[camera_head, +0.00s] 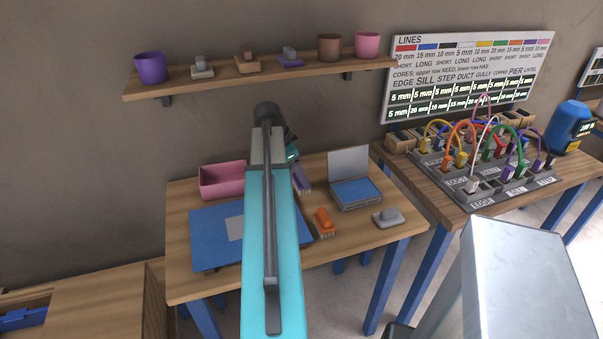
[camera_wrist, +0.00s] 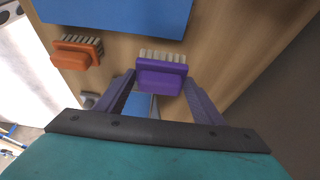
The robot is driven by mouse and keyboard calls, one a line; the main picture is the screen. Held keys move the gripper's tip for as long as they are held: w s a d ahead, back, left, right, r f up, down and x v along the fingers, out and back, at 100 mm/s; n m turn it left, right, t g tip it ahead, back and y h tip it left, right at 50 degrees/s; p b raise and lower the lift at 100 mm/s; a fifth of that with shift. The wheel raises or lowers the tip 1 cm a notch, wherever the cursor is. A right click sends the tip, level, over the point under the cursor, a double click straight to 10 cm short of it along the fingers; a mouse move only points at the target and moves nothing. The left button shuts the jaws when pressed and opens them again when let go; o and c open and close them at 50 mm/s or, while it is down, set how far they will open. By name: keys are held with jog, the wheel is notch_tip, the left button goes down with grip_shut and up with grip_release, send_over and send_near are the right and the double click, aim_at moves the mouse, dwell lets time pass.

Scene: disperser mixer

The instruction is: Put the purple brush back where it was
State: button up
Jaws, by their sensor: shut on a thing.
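The purple brush (camera_wrist: 162,76), a purple block with pale bristles, is between the two fingers of my gripper (camera_wrist: 160,84) in the wrist view. My gripper is shut on it. In the head view my arm hides most of the gripper; a purple part with pale bristles, apparently the brush (camera_head: 301,178), shows just right of the arm over the table. I cannot tell whether the bristles touch the table. An orange brush (camera_head: 323,220) lies on the table nearer the front; it also shows in the wrist view (camera_wrist: 77,52).
The table (camera_head: 345,245) holds a blue mat (camera_head: 210,238), a pink bin (camera_head: 222,181), an open blue-and-grey case (camera_head: 355,192) and a grey block (camera_head: 387,217). A wall shelf (camera_head: 215,80) with pots and small blocks is above. A cable board (camera_head: 490,160) stands right.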

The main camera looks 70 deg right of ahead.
jog(key=shift+w+d+f+p, duration=0.1)
jog(key=shift+w+d+p, duration=0.1)
jog(key=shift+d, duration=0.5)
jog(key=shift+w+d+f+p, duration=0.1)
jog(key=shift+w+d, duration=0.1)
jog(key=shift+d, duration=0.5)
jog(key=shift+w+d+p, duration=0.15)
jog(key=shift+w+d, duration=0.05)
jog(key=shift+d, duration=0.5)
jog(key=shift+f, duration=0.15)
jog(key=shift+f+p, duration=0.7)
jog(key=shift+f, duration=0.9)
jog(key=shift+f, duration=0.2)
jog(key=o, duration=1)
jog(key=shift+o, duration=0.2)
jog(key=shift+r, duration=0.3)
jog(key=shift+b+v, duration=0.95)
jog(key=shift+v, duration=2.75)
